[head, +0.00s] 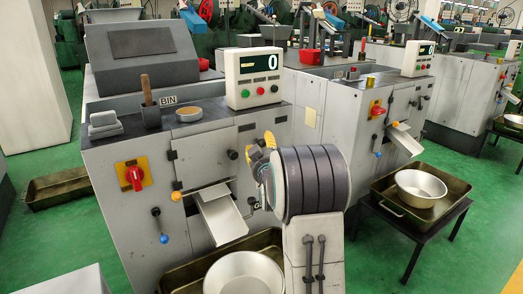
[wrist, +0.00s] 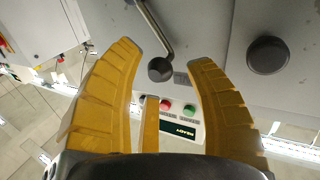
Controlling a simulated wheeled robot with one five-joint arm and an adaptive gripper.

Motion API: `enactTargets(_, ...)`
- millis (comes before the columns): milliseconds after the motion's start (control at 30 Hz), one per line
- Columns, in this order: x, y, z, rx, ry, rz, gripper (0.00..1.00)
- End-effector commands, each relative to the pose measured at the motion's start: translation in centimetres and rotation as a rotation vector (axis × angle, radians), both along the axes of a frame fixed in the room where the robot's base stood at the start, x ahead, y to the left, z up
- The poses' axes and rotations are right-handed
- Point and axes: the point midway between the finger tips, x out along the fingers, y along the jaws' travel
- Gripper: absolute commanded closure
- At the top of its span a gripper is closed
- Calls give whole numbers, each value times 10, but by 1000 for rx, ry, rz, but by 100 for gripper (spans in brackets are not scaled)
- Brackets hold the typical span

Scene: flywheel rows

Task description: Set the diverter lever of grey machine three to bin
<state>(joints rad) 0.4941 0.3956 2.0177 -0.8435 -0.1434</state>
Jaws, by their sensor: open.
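The nearest grey machine (head: 205,150) fills the middle of the head view; I see no number on it. A BIN label (head: 168,100) sits on its top edge. In the wrist view a bent metal lever with a black ball knob (wrist: 160,69) comes from the top; its knob lies between my fingertips, with no clear contact. I cannot tell for certain that it is the diverter lever. My gripper (wrist: 163,55) is open, its yellow fingers on both sides of the knob. In the head view my gripper (head: 262,150) is at the machine's front, and my wrist hides part of it.
Another black knob (wrist: 268,55) is right of my fingers. The front carries a red switch (head: 133,176), a blue-knobbed lever (head: 163,239) and a chute (head: 222,218) above a pan (head: 243,275). A display box (head: 253,77) stands on top. Green floor (head: 455,265) is clear at right.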

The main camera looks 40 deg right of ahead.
Motion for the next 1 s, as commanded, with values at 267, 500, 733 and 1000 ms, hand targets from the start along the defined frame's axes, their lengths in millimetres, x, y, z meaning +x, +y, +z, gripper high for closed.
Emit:
enactTargets(267,19,-10,0,0,0,0,51)
enactTargets(500,25,-13,0,0,1,0,51)
enactTargets(733,25,-14,0,0,1,0,51)
enactTargets(1000,25,-14,0,0,1,0,68)
